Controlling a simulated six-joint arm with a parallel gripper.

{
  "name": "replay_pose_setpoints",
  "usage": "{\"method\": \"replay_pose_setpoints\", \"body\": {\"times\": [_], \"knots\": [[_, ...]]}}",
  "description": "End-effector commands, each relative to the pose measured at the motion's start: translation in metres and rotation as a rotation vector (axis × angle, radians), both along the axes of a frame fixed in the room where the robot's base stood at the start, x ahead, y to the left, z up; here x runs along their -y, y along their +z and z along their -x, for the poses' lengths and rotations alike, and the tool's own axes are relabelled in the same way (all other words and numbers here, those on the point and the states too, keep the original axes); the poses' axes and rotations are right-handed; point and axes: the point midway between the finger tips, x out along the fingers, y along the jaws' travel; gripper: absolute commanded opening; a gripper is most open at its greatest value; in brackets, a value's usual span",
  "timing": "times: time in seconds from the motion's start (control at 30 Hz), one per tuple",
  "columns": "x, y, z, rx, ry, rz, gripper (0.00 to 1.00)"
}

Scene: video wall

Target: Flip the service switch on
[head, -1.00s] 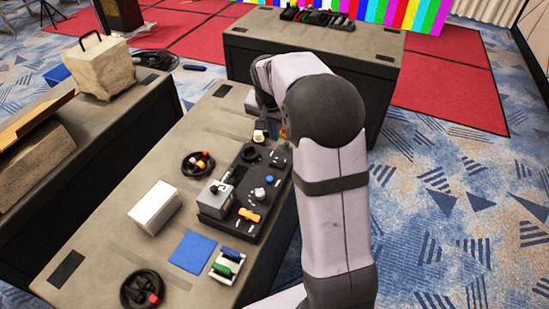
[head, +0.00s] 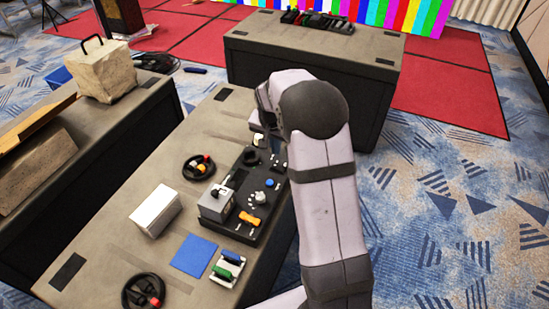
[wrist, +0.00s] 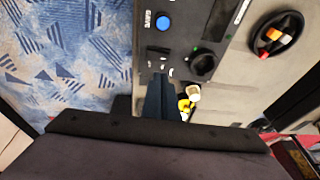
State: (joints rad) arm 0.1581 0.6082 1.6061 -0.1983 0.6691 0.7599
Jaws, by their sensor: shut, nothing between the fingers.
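The black control panel (head: 228,231) lies on the near table. It also shows in the wrist view (wrist: 180,38), with a blue button (wrist: 163,22), a small dark switch (wrist: 157,50) and a round black knob (wrist: 203,62) beside a green light. The small dark switch may be the service switch; its label is too blurred to read and its position cannot be told. My gripper (wrist: 160,82) is shut and empty, its fingertips just short of that switch in the picture. Contact cannot be told. In the head view my arm hides the fingertips and the panel's far end.
The panel also carries a grey box with a lever (head: 213,203) and an orange handle (head: 249,218). A small yellow-white item (wrist: 190,97) is close beside my fingers.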

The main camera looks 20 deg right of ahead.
Motion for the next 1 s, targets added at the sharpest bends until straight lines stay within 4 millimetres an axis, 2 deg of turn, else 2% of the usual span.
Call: {"method": "replay_pose_setpoints", "body": {"times": [0.2,0.4,0.6,1.0], "knots": [[0.006,-0.036,-0.008,-0.003,0.0,0.0,0.0],[0.003,-0.06,-0.011,-0.001,0.002,0.0,0.0],[0.001,-0.071,-0.013,0.001,0.001,0.0,0.0],[0.001,-0.073,-0.013,0.001,0.001,0.0,0.0]]}}
